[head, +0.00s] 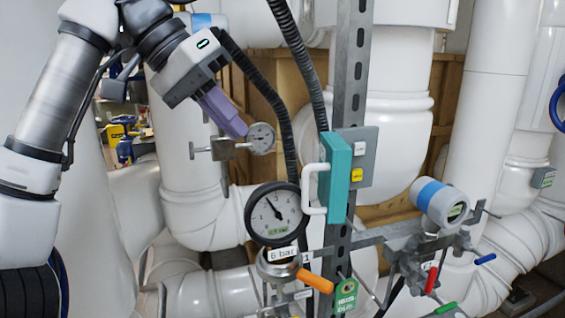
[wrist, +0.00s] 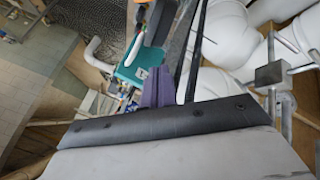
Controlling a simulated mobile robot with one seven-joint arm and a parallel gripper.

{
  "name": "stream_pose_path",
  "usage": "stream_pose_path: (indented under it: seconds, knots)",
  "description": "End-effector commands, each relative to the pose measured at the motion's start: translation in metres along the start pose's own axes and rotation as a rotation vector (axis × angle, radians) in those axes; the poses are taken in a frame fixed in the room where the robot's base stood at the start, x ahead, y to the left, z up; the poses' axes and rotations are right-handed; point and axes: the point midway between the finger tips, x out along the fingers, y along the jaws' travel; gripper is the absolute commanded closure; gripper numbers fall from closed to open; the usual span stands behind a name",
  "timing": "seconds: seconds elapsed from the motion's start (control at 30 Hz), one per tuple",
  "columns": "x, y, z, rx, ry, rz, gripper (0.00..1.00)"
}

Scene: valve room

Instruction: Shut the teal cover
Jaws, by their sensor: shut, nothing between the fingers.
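The teal cover (head: 337,180) stands swung out from a grey box (head: 368,145) on the upright metal post, so the box's front with a white and a yellow label shows. A white handle (head: 311,190) sits on the cover's left side. My gripper (head: 238,130) is up and to the left of the cover, apart from it, with its purple fingers together and empty. In the wrist view the purple fingers (wrist: 157,88) show beyond my wrist, with the teal cover (wrist: 133,68) behind them and its white handle (wrist: 95,52) to the left.
A large dial gauge (head: 273,213) stands left of the cover's lower part. Black hoses (head: 268,85) run between my gripper and the post (head: 350,70). An orange lever (head: 315,281) lies below.

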Motion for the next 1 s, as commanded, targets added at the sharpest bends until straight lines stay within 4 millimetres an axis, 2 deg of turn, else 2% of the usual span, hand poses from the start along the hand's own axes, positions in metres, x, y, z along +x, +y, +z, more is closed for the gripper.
stream_pose_path:
  seconds: [0.03, 0.3, 0.4, 0.6, 1.0]
  knots:
    - [0.013, -0.001, 0.001, 0.007, -0.001, 0.006, 1.00]
    - [0.066, 0.001, 0.000, 0.001, 0.000, 0.001, 1.00]
    - [0.071, 0.018, -0.001, 0.002, 0.000, -0.001, 1.00]
    - [0.081, 0.034, 0.000, 0.001, 0.001, 0.001, 1.00]
    - [0.083, 0.036, 0.000, -0.001, 0.003, 0.002, 1.00]
